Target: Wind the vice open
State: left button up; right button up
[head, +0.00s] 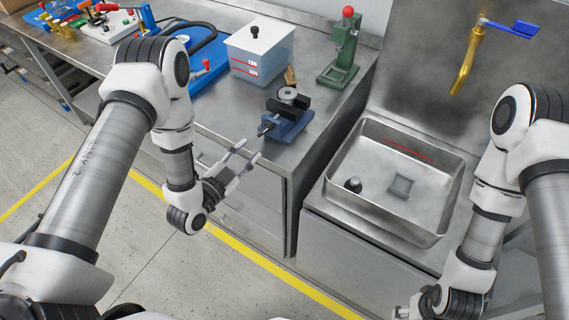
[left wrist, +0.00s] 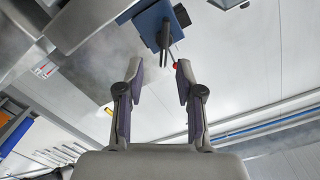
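The blue vice (head: 287,125) with black jaws stands on the steel bench near its front edge. Its screw and handle (head: 265,128) point toward my left gripper. A round grey-and-black part (head: 287,94) sits at the jaws; I cannot tell how tightly it is held. My left gripper (head: 248,152) is open and empty, just in front of the handle and apart from it. In the left wrist view the blue vice (left wrist: 150,20) and its dark handle (left wrist: 165,36) show beyond the open fingers (left wrist: 160,80). My right gripper (head: 402,312) is at the bottom edge, mostly cut off.
A white lidded box (head: 258,55) stands behind the vice. A green press (head: 343,50) with a red knob is at the back. A steel sink (head: 335,185) lies to the right, under a brass tap (head: 467,65). Blue trays and tools fill the left bench. Floor is free in front.

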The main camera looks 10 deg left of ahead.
aim_at(263, 132)
pick_arm(q)
jog(key=shift+t, duration=0.3)
jog(key=x, duration=0.1)
jog(key=p+x, duration=0.1)
jog(key=x, duration=0.2)
jog(key=shift+w+a+r, duration=0.15)
jog(key=shift+w+r, duration=0.05)
jog(key=shift+r, duration=0.1)
jog(key=p+x, duration=0.1)
jog(key=x, duration=0.1)
jog(key=shift+w+d, duration=0.3)
jog(key=shift+w+d+r, duration=0.1)
jog(key=shift+w+d, duration=0.2)
jog(key=shift+w+a+f, duration=0.15)
jog(key=shift+a+f, duration=0.05)
grip_shut()
pick_arm(e)
notch_tip(263, 132, up, 2)
